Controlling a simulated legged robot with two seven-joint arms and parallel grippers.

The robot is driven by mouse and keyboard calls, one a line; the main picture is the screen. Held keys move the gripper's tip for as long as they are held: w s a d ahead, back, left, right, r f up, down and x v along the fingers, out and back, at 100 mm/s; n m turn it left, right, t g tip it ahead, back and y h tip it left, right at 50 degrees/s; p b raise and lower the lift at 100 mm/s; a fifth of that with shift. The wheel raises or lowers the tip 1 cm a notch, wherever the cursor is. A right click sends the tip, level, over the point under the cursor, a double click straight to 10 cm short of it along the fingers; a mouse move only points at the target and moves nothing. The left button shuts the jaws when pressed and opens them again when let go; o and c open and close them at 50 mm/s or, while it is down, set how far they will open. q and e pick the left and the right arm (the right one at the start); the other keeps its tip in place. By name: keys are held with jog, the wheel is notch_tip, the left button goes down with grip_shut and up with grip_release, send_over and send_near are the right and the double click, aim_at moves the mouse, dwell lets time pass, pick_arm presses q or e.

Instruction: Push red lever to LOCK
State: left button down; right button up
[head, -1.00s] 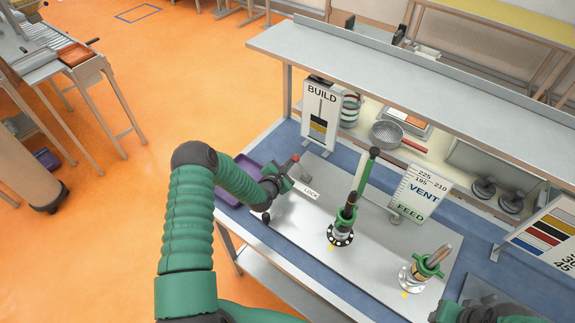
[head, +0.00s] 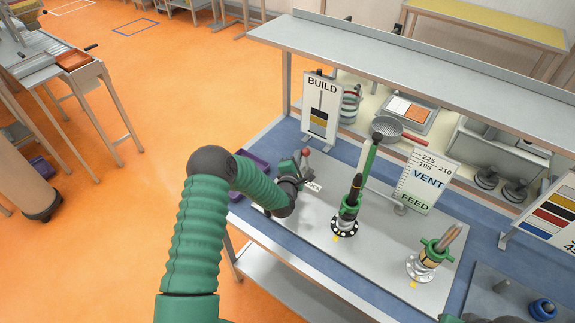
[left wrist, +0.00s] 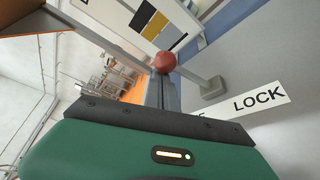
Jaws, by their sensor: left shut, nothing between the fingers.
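The red lever shows as a red ball knob (head: 305,152) at the left end of the grey plate. In the left wrist view the red knob (left wrist: 165,62) stands above my gripper's dark edge, with a grey bar below it. The white LOCK label (left wrist: 258,98) is to its right; in the head view the label (head: 313,186) is partly covered. My left gripper (head: 299,167) is shut and empty, right beside the lever. Its fingertips are hard to make out, and I cannot tell whether they touch the lever.
The grey plate (head: 320,235) also carries a dark-topped green fitting (head: 347,212) and another green fitting (head: 436,255). A BUILD sign (head: 320,108) and a VENT/FEED sign (head: 427,182) stand behind. A purple tray (head: 250,163) lies left of my gripper. A shelf (head: 400,75) spans the back.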

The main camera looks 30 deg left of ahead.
pick_arm(q)
jog(key=d+m+b, duration=0.1)
jog(key=b, duration=0.1)
jog(key=d+m+t+b, duration=0.1)
jog(key=d+m+b, duration=0.1)
jog(key=d+m+y+b, duration=0.1)
jog(key=b, duration=0.1)
jog(key=shift+d+f+m+t+b, duration=0.15)
jog(key=shift+f+m+t+b, duration=0.15)
jog(key=shift+t+b, duration=0.1)
jog(key=shift+d+m+t+y+b, duration=0.35)
jog(key=shift+d+m+b, duration=0.25)
jog(key=shift+m+b, duration=0.3)
jog(key=shift+d+b, duration=0.45)
jog(key=shift+b, duration=0.1)
jog(key=shift+f, duration=0.1)
